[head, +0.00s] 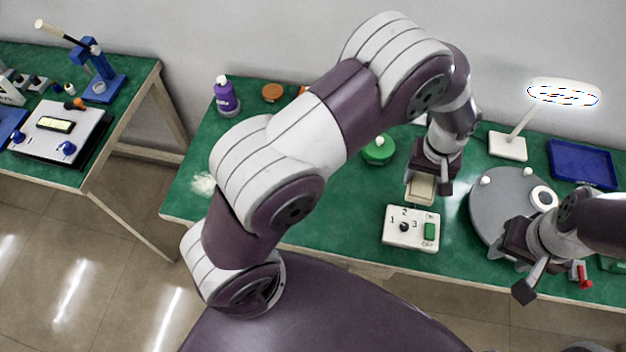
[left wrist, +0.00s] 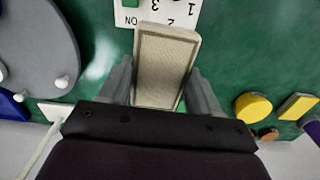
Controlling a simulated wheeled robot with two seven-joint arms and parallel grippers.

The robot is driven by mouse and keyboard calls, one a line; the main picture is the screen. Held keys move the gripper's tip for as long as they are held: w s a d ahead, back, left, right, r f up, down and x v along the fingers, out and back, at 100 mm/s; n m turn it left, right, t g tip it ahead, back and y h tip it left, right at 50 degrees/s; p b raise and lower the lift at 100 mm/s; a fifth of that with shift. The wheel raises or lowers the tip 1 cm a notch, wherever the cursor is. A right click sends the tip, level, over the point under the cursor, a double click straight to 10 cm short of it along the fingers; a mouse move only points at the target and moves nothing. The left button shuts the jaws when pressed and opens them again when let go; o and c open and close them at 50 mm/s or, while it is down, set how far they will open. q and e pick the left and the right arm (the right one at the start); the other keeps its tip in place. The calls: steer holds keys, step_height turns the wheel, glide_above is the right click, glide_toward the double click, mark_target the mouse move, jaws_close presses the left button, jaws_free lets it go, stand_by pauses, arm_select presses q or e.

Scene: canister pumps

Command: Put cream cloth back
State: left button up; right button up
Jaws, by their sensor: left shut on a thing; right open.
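The cream cloth (head: 421,190) is a flat, block-like rectangle, and it also shows in the left wrist view (left wrist: 164,64). My left gripper (head: 428,182) is shut on it, with one finger along each long side in the left wrist view (left wrist: 162,88). The cloth is over the green table, just behind the white switch box (head: 411,228); its far end overlaps the box's edge in the left wrist view. I cannot tell whether it touches the table. My right gripper (head: 512,271) is open and empty near the front edge of the grey round plate (head: 492,209).
A green-lidded jar (head: 379,150) stands left of my left gripper. A white lamp (head: 508,146) and a blue tray (head: 582,164) are at the back right. A purple bottle (head: 226,97) and a pale crumpled patch (head: 203,184) are at the left. My left arm hides the table's middle left.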

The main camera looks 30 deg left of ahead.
arm_select(q)
steer(key=p, duration=0.3)
glide_above(360, 203)
steer(key=shift+n, duration=0.3)
step_height(360, 203, down, 7)
steer(key=shift+w+r, duration=0.1)
steer(key=shift+r, duration=0.1)
step_height(360, 203, down, 4)
steer(key=shift+r, duration=0.15)
steer(key=shift+f, duration=0.3)
steer(key=shift+a, duration=0.1)
steer(key=shift+f, duration=0.1)
steer(key=o, duration=0.6)
steer(key=shift+f, duration=0.1)
steer(key=o, duration=0.4)
